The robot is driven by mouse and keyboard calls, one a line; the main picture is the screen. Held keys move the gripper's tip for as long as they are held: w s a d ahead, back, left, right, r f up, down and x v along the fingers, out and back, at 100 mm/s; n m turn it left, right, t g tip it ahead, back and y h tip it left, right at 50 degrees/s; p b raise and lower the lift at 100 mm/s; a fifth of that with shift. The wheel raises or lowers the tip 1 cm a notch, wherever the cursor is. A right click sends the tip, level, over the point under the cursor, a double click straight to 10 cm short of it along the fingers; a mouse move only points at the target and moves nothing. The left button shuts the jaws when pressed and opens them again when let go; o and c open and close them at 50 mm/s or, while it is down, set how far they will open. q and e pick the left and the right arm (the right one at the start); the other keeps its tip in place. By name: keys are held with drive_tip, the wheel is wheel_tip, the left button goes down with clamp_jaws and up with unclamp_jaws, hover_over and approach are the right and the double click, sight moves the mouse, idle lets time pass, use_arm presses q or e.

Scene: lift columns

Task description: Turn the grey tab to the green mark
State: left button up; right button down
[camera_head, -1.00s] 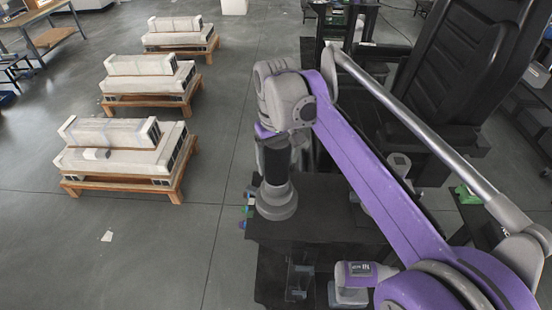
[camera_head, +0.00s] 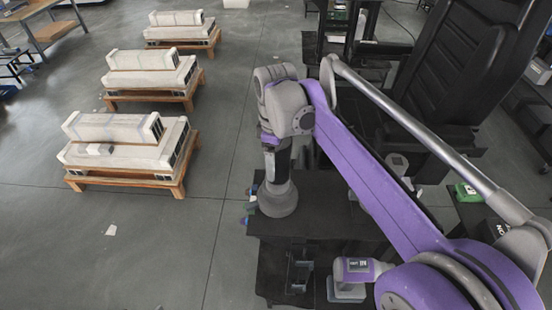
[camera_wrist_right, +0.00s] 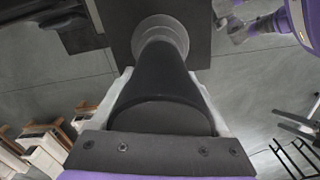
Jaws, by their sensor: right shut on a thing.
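In the head view my right arm comes in from the right, and its gripper (camera_head: 277,168) points down over a black table (camera_head: 330,205). In the right wrist view the gripper (camera_wrist_right: 160,92) has its pale fingers on both sides of a dark tapered piece (camera_wrist_right: 155,75) and is shut on it. The piece narrows toward a round grey part (camera_wrist_right: 164,30), which also shows in the head view as a flared grey end (camera_head: 278,200). Small green and blue bits (camera_head: 251,190) show left of it at the table edge. I cannot make out the tab clearly. My left gripper is out of view.
Pale stacked blocks on wooden pallets (camera_head: 125,180) stand on the floor to the left. A grey and purple device (camera_head: 355,275) sits at the front of the table. A large black seat-like structure (camera_head: 465,70) stands at the right.

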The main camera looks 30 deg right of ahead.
drive_tip(key=shift+n, duration=0.6)
unclamp_jaws()
wheel_tip(320, 180, up, 11)
drive_tip(key=shift+f+p, duration=0.1)
drive_tip(key=shift+p, duration=0.45)
idle(0.5)
